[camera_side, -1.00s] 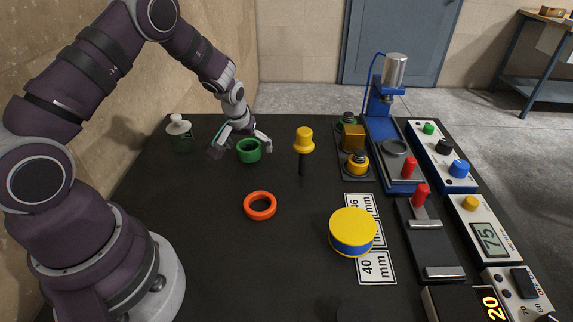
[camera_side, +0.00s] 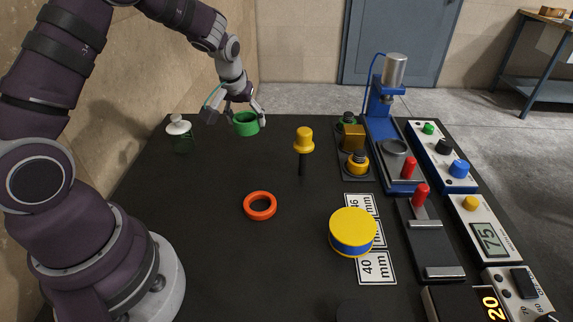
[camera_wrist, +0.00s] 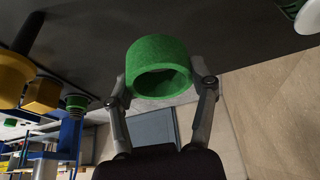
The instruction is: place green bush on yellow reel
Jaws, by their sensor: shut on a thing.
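The green bush (camera_side: 246,125) is a short, thick ring with an open bore. My gripper (camera_side: 236,113) is shut on it from above, one finger on each side. In the wrist view, the green bush (camera_wrist: 160,58) sits between both fingertips, its opening partly facing the camera. It appears held above the far part of the black table. The yellow reel (camera_side: 353,219) is a round drum with a yellow top and a blue band around its side. It stands at the front right, well away from my gripper, and its top is bare.
An orange ring (camera_side: 260,206) lies mid-table. A yellow-headed, dark-handled tool (camera_side: 304,141) stands between bush and reel. A white-capped jar (camera_side: 180,134) is at left. The blue press (camera_side: 383,110) and control boxes line the right. Printed mm cards (camera_side: 376,268) lie by the reel.

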